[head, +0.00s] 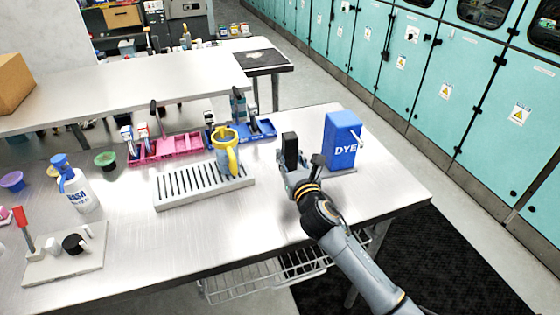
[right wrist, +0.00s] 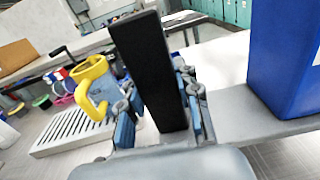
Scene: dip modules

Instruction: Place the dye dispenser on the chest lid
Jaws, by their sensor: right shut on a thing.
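The dye dispenser (head: 342,140) is an upright blue box with "DYE" on its front, near the right end of the metal table. Its blue side also shows in the right wrist view (right wrist: 284,60). My right gripper (head: 294,176) is just left of the dispenser in the head view. It is shut on a black upright block (right wrist: 150,70), which stands up between the finger pads; the block also shows in the head view (head: 290,150). I cannot tell whether the block is joined to the dispenser. I cannot make out a chest lid. My left gripper is out of view.
Pink (head: 180,147) and blue (head: 250,132) trays lie behind. A white bottle (head: 80,195) stands at left. The table's front middle is clear; teal cabinets (head: 420,75) line the right.

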